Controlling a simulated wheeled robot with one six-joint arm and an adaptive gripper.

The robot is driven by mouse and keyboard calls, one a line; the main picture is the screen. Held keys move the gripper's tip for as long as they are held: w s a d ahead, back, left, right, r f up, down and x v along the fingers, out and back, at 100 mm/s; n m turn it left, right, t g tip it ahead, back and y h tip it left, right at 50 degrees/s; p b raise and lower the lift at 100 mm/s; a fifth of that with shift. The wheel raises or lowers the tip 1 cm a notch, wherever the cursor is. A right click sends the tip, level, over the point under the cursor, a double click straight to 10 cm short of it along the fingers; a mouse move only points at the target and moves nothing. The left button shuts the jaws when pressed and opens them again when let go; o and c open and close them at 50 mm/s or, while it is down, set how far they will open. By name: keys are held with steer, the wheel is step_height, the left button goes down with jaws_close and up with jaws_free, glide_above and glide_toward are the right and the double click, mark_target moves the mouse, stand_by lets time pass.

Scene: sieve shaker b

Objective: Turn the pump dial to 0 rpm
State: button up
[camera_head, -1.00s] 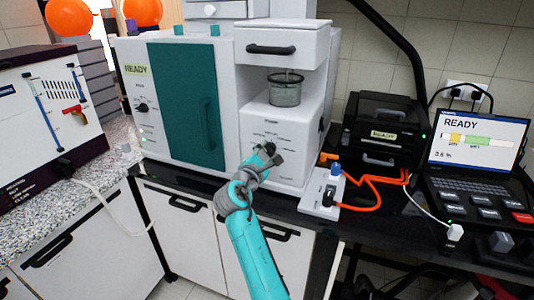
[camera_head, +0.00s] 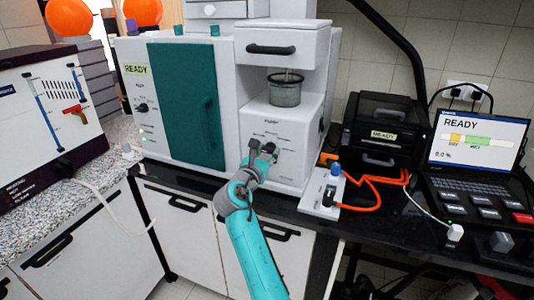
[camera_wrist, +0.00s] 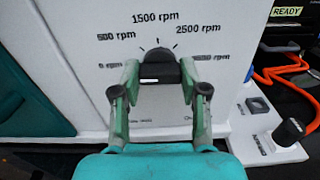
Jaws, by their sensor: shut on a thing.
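The pump dial (camera_wrist: 158,64) is a dark knob on the white front panel. Which mark the dial points to is unclear. In the head view my gripper (camera_head: 262,146) is at the lower front panel of the white machine (camera_head: 300,125) and mostly covers the dial.
To the right are a white switch box (camera_head: 322,193) with orange cable, a black device (camera_head: 375,125) and a laptop (camera_head: 472,140) reading READY. A teal door (camera_head: 187,105) is at the left.

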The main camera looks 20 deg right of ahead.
steer(key=shift+f+n, duration=0.1)
steer(key=shift+n, duration=0.3)
steer(key=o, duration=1.1)
steer(key=shift+o, duration=0.2)
steer(key=v, duration=1.2)
